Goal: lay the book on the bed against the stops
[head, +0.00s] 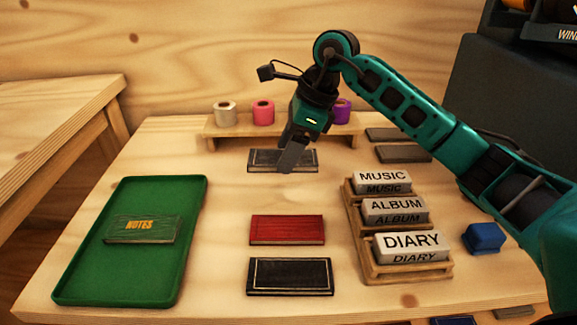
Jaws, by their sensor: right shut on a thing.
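A dark book with a pale border line (262,160) is at the back middle of the table, in front of the foil rack. My right gripper (288,165) comes down over its right half and is shut on it. The fingers cover part of the cover, and I cannot tell whether the book touches the table. A red book (287,230) and a black bordered book (289,277) lie flat nearer the front. A green book marked NOTES (141,228) lies in a green tray (72,272). I cannot make out the bed or its stops. My left gripper is not in view.
A wooden rack (358,222) holds MUSIC, ALBUM and DIARY blocks, with a blue block (485,237) to its right. White (226,112), pink (263,111) and purple (342,110) rolls stand on a back shelf (222,132). A dark machine (495,105) stands back right.

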